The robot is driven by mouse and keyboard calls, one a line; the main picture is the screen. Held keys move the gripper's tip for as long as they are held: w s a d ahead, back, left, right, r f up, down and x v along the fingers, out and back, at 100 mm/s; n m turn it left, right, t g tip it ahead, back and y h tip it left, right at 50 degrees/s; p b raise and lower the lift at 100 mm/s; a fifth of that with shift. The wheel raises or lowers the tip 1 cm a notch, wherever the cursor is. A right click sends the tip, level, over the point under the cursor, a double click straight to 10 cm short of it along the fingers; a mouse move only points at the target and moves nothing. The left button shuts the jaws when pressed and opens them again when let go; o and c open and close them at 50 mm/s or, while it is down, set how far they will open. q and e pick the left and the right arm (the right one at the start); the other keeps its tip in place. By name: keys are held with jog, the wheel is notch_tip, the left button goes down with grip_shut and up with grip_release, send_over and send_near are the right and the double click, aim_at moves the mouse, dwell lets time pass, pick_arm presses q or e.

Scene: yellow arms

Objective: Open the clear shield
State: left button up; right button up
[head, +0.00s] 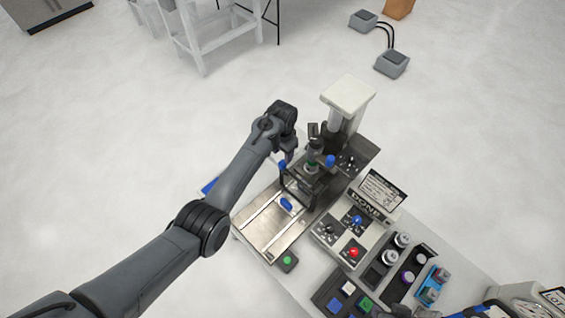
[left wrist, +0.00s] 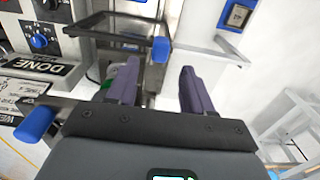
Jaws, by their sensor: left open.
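The clear panel itself is hard to make out. My left gripper (head: 289,156) is at the machine's far left side, close to the shield's upper blue knob. Its two purple-grey fingers (left wrist: 160,75) are apart with nothing held between them.
The machine's pale-topped column (head: 347,95) stands right of my left gripper. A control box (head: 353,232) with knobs and a red button is at the right. Several bottles and coloured blocks sit nearer. A white stool (head: 215,40) stands behind; the floor at the left is clear.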

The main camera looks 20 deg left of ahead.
aim_at(282, 162)
pick_arm(q)
jog(key=shift+f+b, duration=2.9)
jog(key=shift+f, duration=0.7)
jog(key=shift+c, duration=0.6)
grip_shut()
